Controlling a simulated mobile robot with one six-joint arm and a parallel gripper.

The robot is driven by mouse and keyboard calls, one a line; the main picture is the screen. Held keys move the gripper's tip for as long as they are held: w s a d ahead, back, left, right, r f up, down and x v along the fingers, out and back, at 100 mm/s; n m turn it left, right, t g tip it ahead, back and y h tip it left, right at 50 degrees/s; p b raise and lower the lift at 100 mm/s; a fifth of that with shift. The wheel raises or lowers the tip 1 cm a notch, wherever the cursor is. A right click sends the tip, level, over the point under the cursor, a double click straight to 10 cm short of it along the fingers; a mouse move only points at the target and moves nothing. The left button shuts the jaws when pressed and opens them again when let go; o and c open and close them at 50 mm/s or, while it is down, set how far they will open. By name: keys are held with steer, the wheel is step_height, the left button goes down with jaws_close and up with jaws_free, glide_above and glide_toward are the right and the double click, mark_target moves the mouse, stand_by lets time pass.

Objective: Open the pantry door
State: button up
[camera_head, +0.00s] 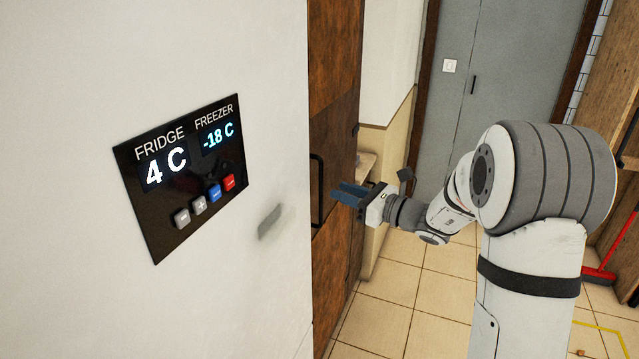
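A brown wooden cabinet front (336,150), which looks like the pantry door, stands just past the white fridge side and is seen at a steep angle. It appears closed. A black vertical bar handle (317,190) is on it, close to the fridge edge. My gripper (338,194) has blue fingers that point left toward the handle. The fingers look slightly apart, with nothing seen between them. The fingertips are a little to the right of the handle and appear not to touch it.
The white fridge with a black display panel (184,173) fills the left side. A small shelf or counter (366,164) is behind my gripper. A grey door (500,85) is at the back. A red broom (600,275) stands at right. Tiled floor (385,310) is clear in front.

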steer(key=p+x, duration=0.1)
steer(key=x, duration=0.6)
steer(key=shift+c, duration=0.2)
jaws_close()
steer(key=shift+r, duration=0.1)
